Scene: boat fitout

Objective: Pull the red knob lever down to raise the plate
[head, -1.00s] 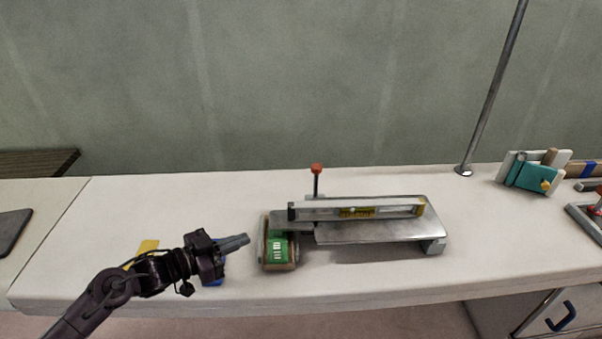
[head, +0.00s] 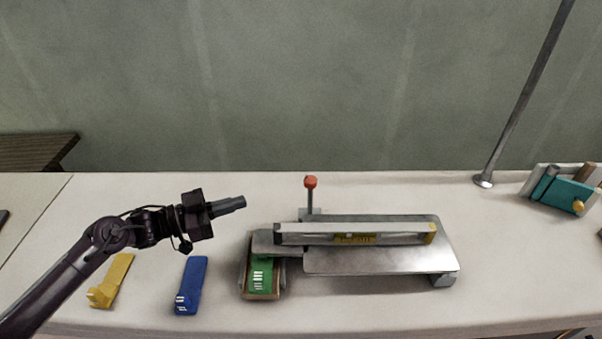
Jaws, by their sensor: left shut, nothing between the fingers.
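The lever with the red knob (head: 311,182) stands upright at the back of the metal device. The device's flat metal plate (head: 380,263) lies in front of it, with a spirit level (head: 355,234) resting along it. A green block (head: 261,273) sits in a holder at the device's left end. My left gripper (head: 240,203) is shut and empty, above the counter to the left of the lever and pointing right. It is apart from the knob. My right gripper is not in view.
A blue piece (head: 191,284) and a yellow piece (head: 112,281) lie on the white counter (head: 500,270) at front left. A metal pole (head: 525,95) stands at back right beside a rack with a teal item (head: 565,194). A wall closes the back.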

